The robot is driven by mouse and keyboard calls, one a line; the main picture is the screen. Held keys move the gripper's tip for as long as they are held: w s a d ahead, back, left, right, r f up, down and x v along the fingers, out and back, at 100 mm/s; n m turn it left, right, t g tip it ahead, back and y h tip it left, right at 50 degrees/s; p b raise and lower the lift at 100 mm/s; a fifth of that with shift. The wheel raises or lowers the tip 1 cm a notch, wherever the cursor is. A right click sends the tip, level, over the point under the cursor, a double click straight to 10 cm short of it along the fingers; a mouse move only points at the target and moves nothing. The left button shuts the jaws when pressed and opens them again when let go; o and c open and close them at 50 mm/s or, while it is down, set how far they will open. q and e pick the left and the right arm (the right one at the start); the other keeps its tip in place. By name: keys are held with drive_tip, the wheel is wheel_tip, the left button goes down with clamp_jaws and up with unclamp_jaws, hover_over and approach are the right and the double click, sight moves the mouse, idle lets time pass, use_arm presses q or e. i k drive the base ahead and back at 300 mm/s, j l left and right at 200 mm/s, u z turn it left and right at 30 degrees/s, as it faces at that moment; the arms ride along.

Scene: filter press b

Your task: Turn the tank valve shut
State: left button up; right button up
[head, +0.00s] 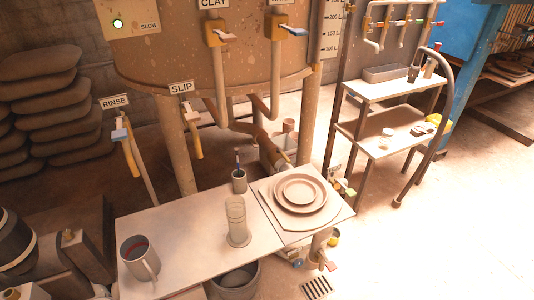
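The large tan tank (160,50) fills the top middle. On its front are a valve under the CLAY sign (225,37) and a second valve (291,30) whose sign is cut off by the top edge. Below hangs a tap with a yellow handle (196,140) near the SLIP sign (181,88). I cannot tell which one is the tank valve, or whether any is open. Neither of my grippers shows.
Stacked plates (299,191) lie to the right. A shelf cart (393,87) stands farther right. The floor at the lower right is mostly clear.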

sight(283, 155)
drive_tip(key=i+l+u, duration=0.2)
drive_tip(key=l+u, duration=0.2)
drive_tip(key=l, duration=0.25)
drive_tip(key=i+l+u, duration=0.2)
drive_tip(key=l, duration=0.15)
drive_tip(key=l+u, duration=0.25)
drive_tip(key=l, duration=0.1)
